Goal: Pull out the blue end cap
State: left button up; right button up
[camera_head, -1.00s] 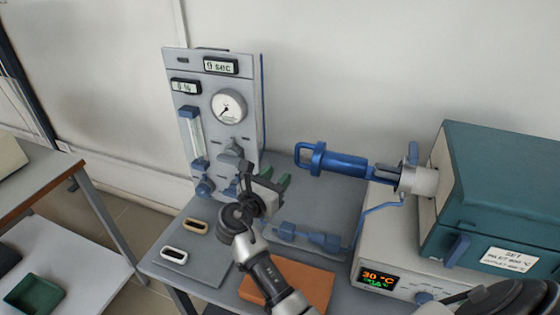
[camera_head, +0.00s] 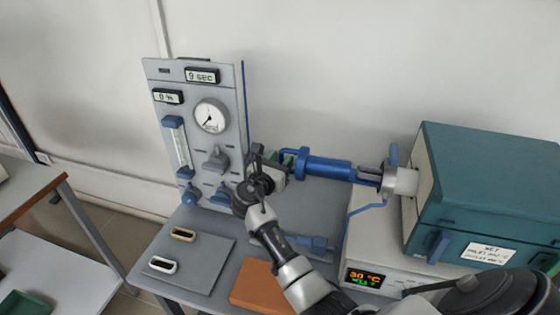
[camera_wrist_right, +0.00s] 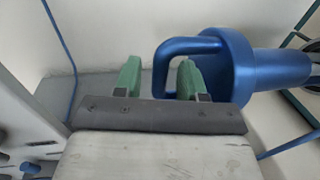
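The blue end cap (camera_head: 327,167) sits at the left end of the metal tube (camera_head: 400,181) that sticks out of the teal furnace. Its looped handle points left. In the right wrist view the cap (camera_wrist_right: 262,62) is at upper right, with its handle (camera_wrist_right: 164,68) at the fingertips. My right gripper (camera_head: 284,158) is at the handle. Its green fingers (camera_wrist_right: 160,78) are apart, with the handle's outer bar between them and the right finger overlapping the loop's opening. Whether either finger touches the bar cannot be told. My left gripper is not in view.
A grey panel (camera_head: 197,130) with gauge and flow meter stands left of my right gripper. The teal furnace (camera_head: 490,190) is at right on a base with a lit display (camera_head: 365,278). Two small boats and an orange block (camera_head: 262,285) lie on the bench below.

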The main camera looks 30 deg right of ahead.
grip_shut()
jog(key=shift+a, duration=0.1)
jog(key=w+a+b, duration=0.1)
jog(key=w+a, duration=0.2)
jog(key=shift+w+b, duration=0.3)
jog(key=shift+b, duration=0.05)
jog(key=shift+o, duration=0.3)
grip_release()
